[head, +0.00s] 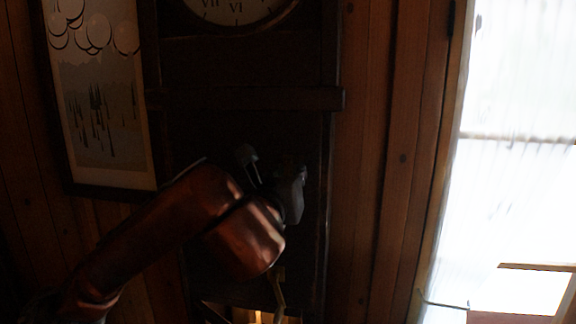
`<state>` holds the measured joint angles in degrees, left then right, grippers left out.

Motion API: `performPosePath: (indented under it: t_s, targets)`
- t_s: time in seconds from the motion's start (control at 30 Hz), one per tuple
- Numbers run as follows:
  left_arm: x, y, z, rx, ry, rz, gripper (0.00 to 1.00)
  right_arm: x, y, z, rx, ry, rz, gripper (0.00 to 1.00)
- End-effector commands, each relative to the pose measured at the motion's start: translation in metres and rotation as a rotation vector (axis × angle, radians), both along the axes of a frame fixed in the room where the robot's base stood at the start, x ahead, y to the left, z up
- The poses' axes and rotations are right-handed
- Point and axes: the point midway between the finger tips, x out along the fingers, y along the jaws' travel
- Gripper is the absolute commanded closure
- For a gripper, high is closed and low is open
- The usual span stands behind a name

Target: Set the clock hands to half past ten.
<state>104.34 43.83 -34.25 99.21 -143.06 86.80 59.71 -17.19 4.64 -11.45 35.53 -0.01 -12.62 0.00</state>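The clock is a tall dark wooden case (240,60) against the wall. Only the bottom of its pale face (236,13) shows at the top edge, with the numerals VII and VI; no hands can be seen in this part. My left arm comes in from the lower left, and my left gripper (273,162) is in front of the lower case, well below the face. Its grey fingers stand apart with nothing seen between them. My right gripper is not in view.
A framed picture (97,95) of balloons and trees hangs left of the clock. A ledge (250,99) crosses the case between face and gripper. Wood-panelled wall (385,150) and a bright window (515,180) are at right. A thin light-coloured piece (279,296) shows below my wrist.

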Motion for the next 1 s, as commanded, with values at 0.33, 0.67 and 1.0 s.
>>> performPosePath:
  t_s: [0.33,0.67,1.0]
  targets:
    - [0.0017,-0.0004,-0.0011,0.001,0.0,0.0,0.81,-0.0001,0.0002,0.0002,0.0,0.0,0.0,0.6]
    - [0.0015,-0.0002,-0.0008,0.001,0.0,0.0,1.0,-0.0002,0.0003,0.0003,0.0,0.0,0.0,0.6]
    - [0.0015,-0.0002,-0.0006,0.005,-0.002,0.0,1.0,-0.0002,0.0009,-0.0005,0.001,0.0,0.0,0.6]
